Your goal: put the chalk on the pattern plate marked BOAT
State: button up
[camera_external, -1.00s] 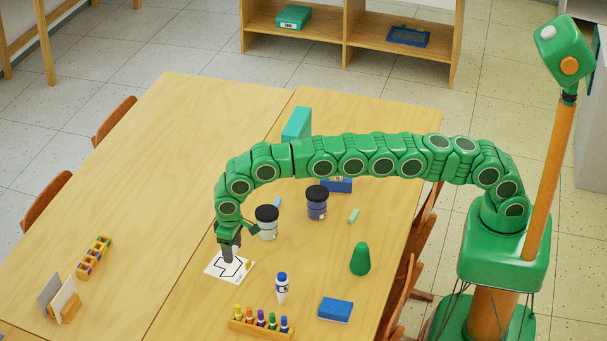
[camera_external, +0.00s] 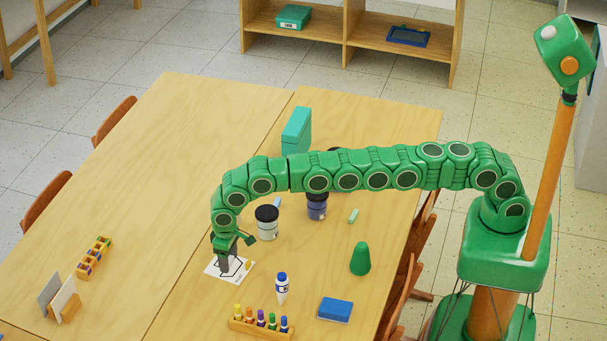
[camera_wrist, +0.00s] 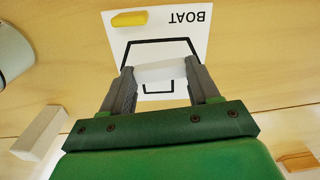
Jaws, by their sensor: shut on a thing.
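The pattern plate marked BOAT (camera_wrist: 189,48) is a white card with a black outline. It lies on the table under my gripper (camera_wrist: 160,75), and its word reads upside down in the wrist view. My gripper is shut on a white piece of chalk (camera_wrist: 160,70), held crosswise between its fingertips over the outline. I cannot tell whether the chalk touches the plate. A yellow piece (camera_wrist: 129,19) lies on the plate beside the word.
A green cone (camera_external: 360,259) and blue eraser (camera_external: 335,310) are to the right.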

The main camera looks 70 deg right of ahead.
jog(key=shift+f, duration=0.25)
jog(key=o, duration=1)
jog(key=shift+f, duration=0.1)
notch_tip(320, 180, up, 12)
jog(key=shift+r, duration=0.1)
